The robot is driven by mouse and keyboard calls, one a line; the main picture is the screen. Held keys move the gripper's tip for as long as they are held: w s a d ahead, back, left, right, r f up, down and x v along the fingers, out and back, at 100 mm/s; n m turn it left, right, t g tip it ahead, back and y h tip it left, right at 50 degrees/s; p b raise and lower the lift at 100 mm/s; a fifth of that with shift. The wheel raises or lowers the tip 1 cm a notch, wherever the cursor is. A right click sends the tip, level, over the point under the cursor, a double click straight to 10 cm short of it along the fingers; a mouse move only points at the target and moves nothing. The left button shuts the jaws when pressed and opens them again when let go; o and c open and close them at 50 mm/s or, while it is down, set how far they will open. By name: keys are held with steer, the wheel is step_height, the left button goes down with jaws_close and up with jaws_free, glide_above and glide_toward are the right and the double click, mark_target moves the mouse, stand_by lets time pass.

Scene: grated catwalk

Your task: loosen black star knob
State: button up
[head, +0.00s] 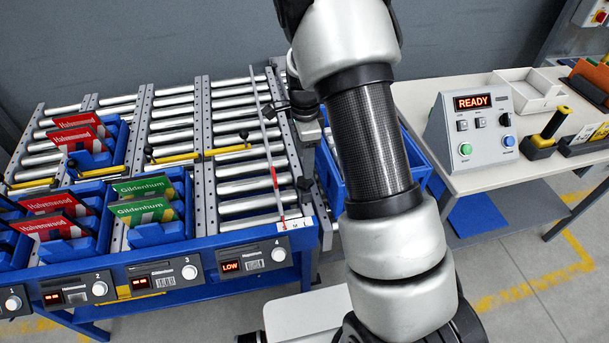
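A small black knob (304,184) sits on the right side rail of the roller rack, near a strip marked S M L (295,225). Its star shape is too small to make out, so I cannot tell if it is the star knob. Dark parts at the rack's right edge, just left of my arm, look like my gripper (272,112). They are beside the rail, above and left of the knob in the picture. My arm hides part of this area. I cannot see whether the fingers are open or touching anything.
The rack's rollers (240,186) have yellow bars (228,149) across them. Blue bins (160,233) hold red and green packets. A blue crate (328,170) stands behind my arm. A table at right carries a control box (470,128) reading READY. Front display 4 (231,267) reads LOW.

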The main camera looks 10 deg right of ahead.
mark_target(304, 180)
step_height(304, 180, down, 8)
steer(key=shift+r, duration=0.25)
steer(key=c, duration=1)
